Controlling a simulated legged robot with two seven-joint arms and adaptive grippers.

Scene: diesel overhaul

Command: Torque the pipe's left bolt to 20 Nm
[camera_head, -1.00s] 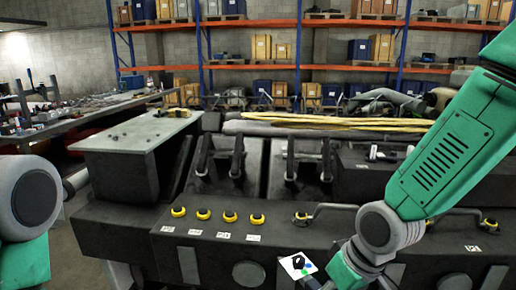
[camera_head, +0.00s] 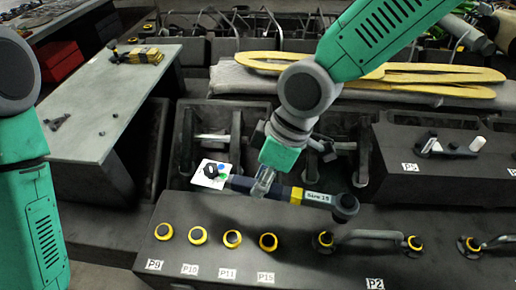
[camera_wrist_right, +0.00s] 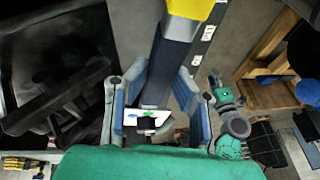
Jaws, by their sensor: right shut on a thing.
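A grey pipe (camera_head: 370,235) is fixed on the dark engine block near the P2 label. Its left bolt (camera_head: 325,240) and right bolt (camera_head: 413,243) have yellow rings. My right gripper (camera_head: 264,186) is shut on the handle of a dark torque wrench (camera_head: 318,197) with a yellow band and a "Size 15" label. The wrench lies nearly level in the air, its round head (camera_head: 345,206) above and right of the left bolt, apart from it. In the wrist view, the fingers (camera_wrist_right: 162,95) flank the handle. My left gripper is out of view; only its arm shows.
Several yellow-ringed caps (camera_head: 198,235) stand in a row left of the pipe, by labels P9 to P15. Another pipe (camera_head: 495,241) begins at the right edge. A grey plate (camera_head: 105,100) is at left. Tools lie on the P5 block (camera_head: 445,165).

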